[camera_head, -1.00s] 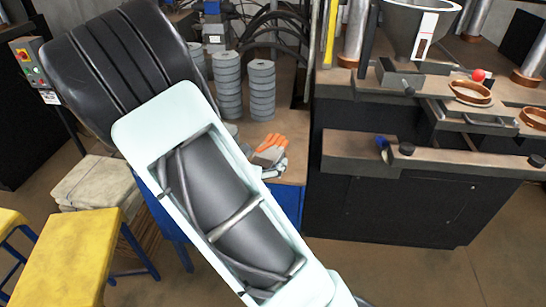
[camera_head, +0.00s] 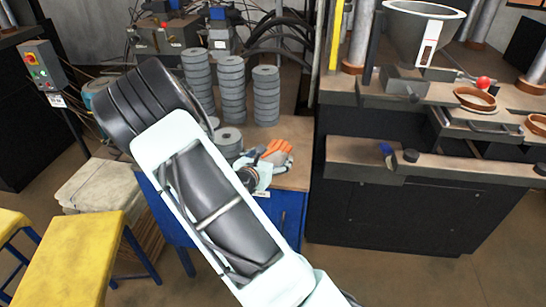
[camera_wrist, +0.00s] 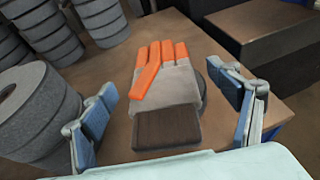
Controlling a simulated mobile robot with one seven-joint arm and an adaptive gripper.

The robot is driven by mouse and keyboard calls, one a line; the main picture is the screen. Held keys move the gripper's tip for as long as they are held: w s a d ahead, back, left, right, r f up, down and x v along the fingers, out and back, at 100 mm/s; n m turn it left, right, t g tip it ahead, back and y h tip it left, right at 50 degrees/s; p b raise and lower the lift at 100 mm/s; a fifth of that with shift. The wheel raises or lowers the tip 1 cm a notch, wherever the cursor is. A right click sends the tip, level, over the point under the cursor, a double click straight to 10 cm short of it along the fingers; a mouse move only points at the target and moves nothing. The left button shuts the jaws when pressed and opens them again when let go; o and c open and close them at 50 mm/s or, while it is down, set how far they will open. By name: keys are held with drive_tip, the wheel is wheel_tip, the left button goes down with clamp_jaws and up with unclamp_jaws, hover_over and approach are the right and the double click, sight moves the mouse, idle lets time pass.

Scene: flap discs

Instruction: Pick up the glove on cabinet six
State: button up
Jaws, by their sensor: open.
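The glove (camera_wrist: 166,88) lies on the wooden top of the blue cabinet (camera_head: 291,217), near its front right. It is grey with orange fingertips and a brown cuff; the fingers point away from me in the wrist view. In the head view the glove (camera_head: 277,151) shows just beyond my gripper, partly hidden by it. My gripper (camera_wrist: 168,125) is open and empty, with one blue-padded finger on each side of the glove. The fingertips appear apart from the glove; I cannot tell their exact height above the top.
Stacks of grey flap discs (camera_head: 231,90) stand behind and left of the glove; a shorter stack (camera_wrist: 35,108) is close to my left finger. A dark machine bench (camera_head: 420,210) stands right. Yellow stools (camera_head: 75,258) are at the lower left.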

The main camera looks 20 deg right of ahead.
drive_tip(key=shift+w+d+f, duration=0.2)
drive_tip(key=shift+w+d, duration=0.15)
drive_tip(key=shift+d, duration=0.15)
drive_tip(key=c, duration=1.2)
drive_tip(key=shift+c, duration=0.2)
drive_tip(key=shift+r, duration=0.15)
